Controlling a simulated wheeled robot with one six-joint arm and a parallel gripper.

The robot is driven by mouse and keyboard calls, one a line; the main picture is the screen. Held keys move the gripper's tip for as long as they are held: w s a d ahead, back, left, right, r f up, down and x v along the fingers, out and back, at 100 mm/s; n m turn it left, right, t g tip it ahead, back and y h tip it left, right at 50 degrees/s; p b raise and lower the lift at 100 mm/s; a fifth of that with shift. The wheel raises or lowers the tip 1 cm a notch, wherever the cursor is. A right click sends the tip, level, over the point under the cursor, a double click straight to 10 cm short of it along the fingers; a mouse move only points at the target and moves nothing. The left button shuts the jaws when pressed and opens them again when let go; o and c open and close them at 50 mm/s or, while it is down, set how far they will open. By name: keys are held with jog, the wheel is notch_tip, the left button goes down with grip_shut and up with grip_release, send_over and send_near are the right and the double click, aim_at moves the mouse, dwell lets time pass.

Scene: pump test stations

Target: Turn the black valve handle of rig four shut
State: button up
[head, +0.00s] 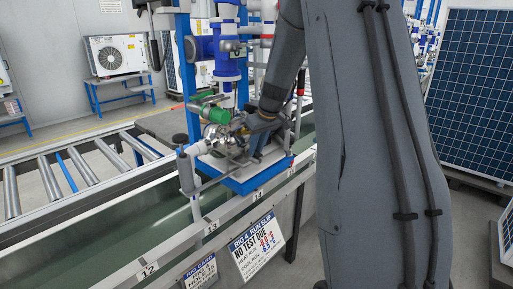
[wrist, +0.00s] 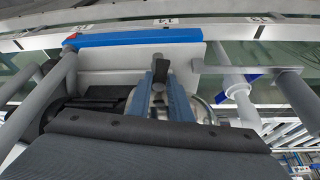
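Rig four stands on a blue-edged base plate (head: 258,176), which also shows in the wrist view (wrist: 135,38). In the wrist view the black valve handle (wrist: 158,65) stands up between the two blue-grey fingers of my gripper (wrist: 161,86). The fingers lie close along both sides of it, with its dark end showing past their tips. In the head view my gripper (head: 243,127) is low at the rig, beside its green part (head: 216,114). My arm and the fittings hide the handle there. The valve body under the fingers is mostly hidden.
A run slip (head: 258,246) headed rig 4 hangs on the front rail, reading "NO TEST DUE". Blue and white pipes (head: 228,50) rise behind the rig. A roller conveyor (head: 70,172) lies left.

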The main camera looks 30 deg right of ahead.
grip_shut()
jog(key=shift+a+m+p, duration=0.15)
jog(key=shift+m+p, duration=0.15)
jog(key=shift+p, duration=0.1)
jog(key=m+p, duration=0.1)
jog(key=m+h+p, duration=0.1)
jog(key=p, duration=0.1)
jog(key=shift+a+r, duration=0.15)
jog(key=shift+a, duration=0.15)
jog(key=m+b, duration=0.1)
jog(key=m, duration=0.1)
jog(key=a+m+h+b, duration=0.1)
jog(key=m, duration=0.1)
jog(key=m+h+b, duration=0.1)
jog(key=m, duration=0.1)
jog(key=shift+w+a+f+g, duration=0.2)
jog(key=shift+w+g, duration=0.15)
jog(key=shift+g, duration=0.05)
jog(key=shift+m, duration=0.4)
